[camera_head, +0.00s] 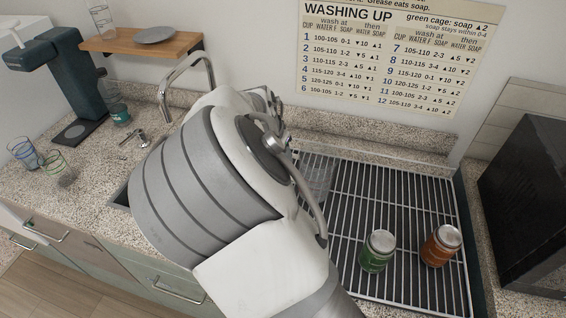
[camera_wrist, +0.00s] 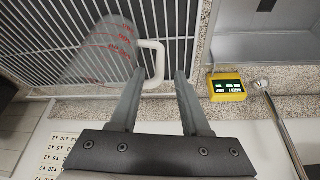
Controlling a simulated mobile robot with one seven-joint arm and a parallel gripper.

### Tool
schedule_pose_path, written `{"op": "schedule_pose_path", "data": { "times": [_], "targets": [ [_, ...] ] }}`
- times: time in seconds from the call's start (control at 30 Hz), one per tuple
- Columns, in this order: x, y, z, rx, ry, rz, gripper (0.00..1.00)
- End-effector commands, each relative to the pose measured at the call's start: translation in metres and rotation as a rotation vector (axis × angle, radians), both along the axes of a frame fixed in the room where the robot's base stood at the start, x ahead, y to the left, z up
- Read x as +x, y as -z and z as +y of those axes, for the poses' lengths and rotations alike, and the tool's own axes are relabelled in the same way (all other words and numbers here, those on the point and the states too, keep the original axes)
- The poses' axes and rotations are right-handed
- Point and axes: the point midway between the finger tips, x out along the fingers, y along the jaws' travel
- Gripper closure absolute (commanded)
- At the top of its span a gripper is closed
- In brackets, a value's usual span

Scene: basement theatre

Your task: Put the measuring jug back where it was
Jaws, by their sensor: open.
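The measuring jug (camera_wrist: 103,55) is clear, with red markings and a white handle (camera_wrist: 157,62). It is on the wire drying rack (camera_wrist: 188,22) in the wrist view. In the head view the clear jug (camera_head: 319,176) shows faintly on the rack (camera_head: 345,215), partly behind my arm. My gripper (camera_wrist: 160,75) is open, and the handle appears between its fingertips, nearer the left finger. I cannot tell whether a finger touches it. My arm hides the gripper in the head view.
A green jar (camera_head: 377,252) and an orange jar (camera_head: 441,246) stand on the rack's front right. A yellow device (camera_wrist: 227,88) lies by the sink (camera_wrist: 265,45) and tap (camera_wrist: 262,86). A black box (camera_head: 525,205) is at right. Two glasses (camera_head: 54,165) stand left.

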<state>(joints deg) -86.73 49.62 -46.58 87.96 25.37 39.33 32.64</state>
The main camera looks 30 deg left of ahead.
Motion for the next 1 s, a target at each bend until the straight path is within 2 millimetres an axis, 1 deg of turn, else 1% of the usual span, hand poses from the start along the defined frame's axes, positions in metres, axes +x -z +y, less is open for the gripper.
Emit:
{"op": "schedule_pose_path", "data": {
  "times": [0.03, 0.1, 0.2, 0.3, 0.4, 0.67, 0.77, 0.83, 0.87, 0.9, 0.97, 1.0],
  "targets": [
    [-0.005, -0.011, 0.001, 0.004, -0.004, -0.001, 0.53],
    [-0.010, -0.022, 0.000, 0.003, -0.003, -0.001, 0.53],
    [-0.016, -0.036, -0.001, 0.002, -0.002, 0.000, 0.53],
    [-0.019, -0.044, -0.002, 0.002, -0.001, 0.000, 0.53],
    [-0.021, -0.048, -0.002, 0.000, 0.000, 0.001, 0.53],
    [-0.020, -0.049, -0.005, 0.000, 0.003, 0.003, 0.53],
    [-0.012, -0.055, -0.019, 0.010, 0.021, 0.023, 0.53],
    [-0.003, -0.061, -0.038, 0.022, 0.044, 0.050, 0.53],
    [0.001, -0.064, -0.048, 0.029, 0.054, 0.064, 0.53],
    [0.006, -0.069, -0.064, 0.039, 0.067, 0.084, 0.53],
    [0.013, -0.077, -0.088, 0.057, 0.087, 0.114, 0.53],
    [0.017, -0.083, -0.105, 0.070, 0.097, 0.134, 0.53]
  ]
}}
